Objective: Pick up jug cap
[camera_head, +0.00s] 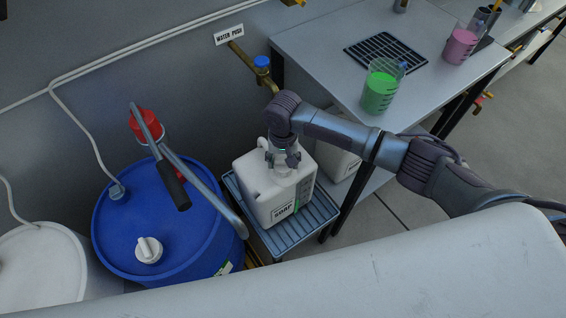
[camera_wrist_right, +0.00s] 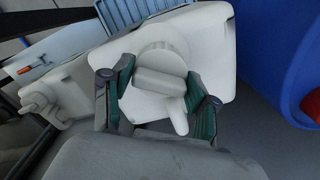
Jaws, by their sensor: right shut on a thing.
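A white jug labelled SOAP (camera_head: 268,198) stands on a blue-grey slatted stand (camera_head: 300,228) in the head view. My right gripper (camera_head: 283,158) reaches down over its top from the right. In the right wrist view, the white jug cap (camera_wrist_right: 160,72), round with a raised grip bar, sits between the two fingers of my right gripper (camera_wrist_right: 160,92). The gripper is shut on the cap, which is at the jug's top (camera_wrist_right: 215,50); I cannot tell whether it is lifted. In the head view, the gripper hides most of the cap. My left gripper is not in view.
A blue barrel (camera_head: 125,235) with a hand pump (camera_head: 172,185) stands left of the jug. A table (camera_head: 320,50) holds a green-filled beaker (camera_head: 378,92) and a pink-filled one (camera_head: 458,45). Another white jug (camera_head: 335,162) is beside the table's underside. A brass tap (camera_head: 262,75) is behind.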

